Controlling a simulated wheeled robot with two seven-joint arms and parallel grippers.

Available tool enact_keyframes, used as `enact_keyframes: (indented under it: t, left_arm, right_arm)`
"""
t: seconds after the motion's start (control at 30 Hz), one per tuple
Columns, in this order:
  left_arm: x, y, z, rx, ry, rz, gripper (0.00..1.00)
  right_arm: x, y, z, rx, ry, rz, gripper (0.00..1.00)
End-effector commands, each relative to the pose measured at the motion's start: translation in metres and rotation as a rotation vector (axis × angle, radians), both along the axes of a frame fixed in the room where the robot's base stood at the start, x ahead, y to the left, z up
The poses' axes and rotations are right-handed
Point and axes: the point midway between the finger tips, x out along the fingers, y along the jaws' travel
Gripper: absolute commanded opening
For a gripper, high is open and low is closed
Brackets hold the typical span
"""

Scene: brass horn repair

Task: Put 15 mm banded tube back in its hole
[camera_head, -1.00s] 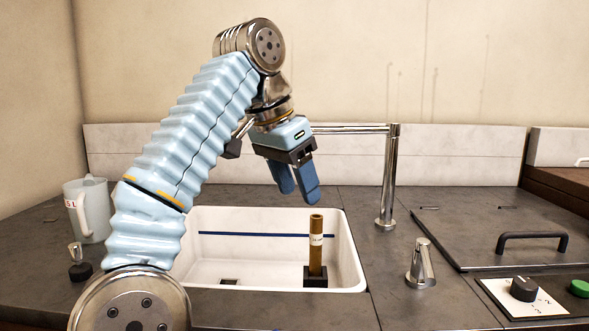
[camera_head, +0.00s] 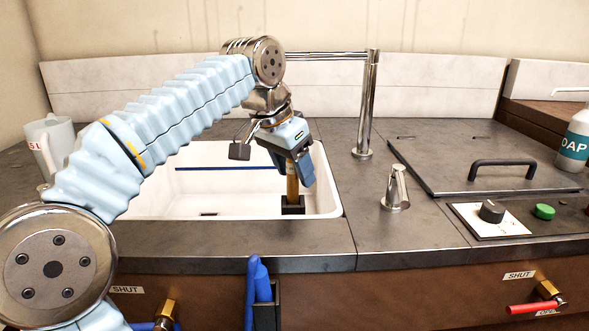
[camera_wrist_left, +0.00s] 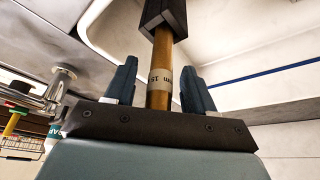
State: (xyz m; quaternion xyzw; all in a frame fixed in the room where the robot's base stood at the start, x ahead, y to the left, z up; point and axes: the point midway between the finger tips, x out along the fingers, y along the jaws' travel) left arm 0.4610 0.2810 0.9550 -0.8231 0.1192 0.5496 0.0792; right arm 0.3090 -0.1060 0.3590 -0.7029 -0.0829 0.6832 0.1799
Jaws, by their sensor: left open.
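The 15 mm banded tube (camera_head: 292,184) is a brass tube standing upright in a small black holder (camera_head: 293,206) inside the white sink. In the left wrist view the tube (camera_wrist_left: 162,60) shows a pale label band with "15" and "mm" on it, and its far end sits in the black holder (camera_wrist_left: 165,18). My left gripper (camera_head: 301,178) is open around the tube, with one blue finger on each side. In the wrist view gaps show between the tube and both fingers (camera_wrist_left: 160,85). The tube's upper end is hidden by the gripper. My right gripper is not in view.
The white sink basin (camera_head: 150,205) surrounds the holder, its wall close on the right. A chrome faucet (camera_head: 367,105) and a chrome handle (camera_head: 396,188) stand right of it. A jug (camera_head: 50,145) is at left. A blue-handled item (camera_head: 259,285) hangs at the front.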

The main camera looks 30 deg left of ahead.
Motion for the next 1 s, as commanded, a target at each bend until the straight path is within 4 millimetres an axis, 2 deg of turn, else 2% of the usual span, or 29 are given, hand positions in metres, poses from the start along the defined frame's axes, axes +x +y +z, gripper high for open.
enact_keyframes:
  t: [0.37, 0.7, 1.0]
  left_arm:
    - [0.002, -0.001, -0.006, 0.000, 0.000, 0.000, 0.54]
    - [0.002, -0.001, -0.006, 0.000, 0.000, 0.000, 0.02]
    - [0.003, -0.001, 0.004, 0.000, -0.002, -0.001, 0.00]
  right_arm:
    - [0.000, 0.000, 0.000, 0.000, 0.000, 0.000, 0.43]
    - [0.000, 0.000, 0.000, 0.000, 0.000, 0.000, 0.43]
    - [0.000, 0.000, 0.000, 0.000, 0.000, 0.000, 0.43]
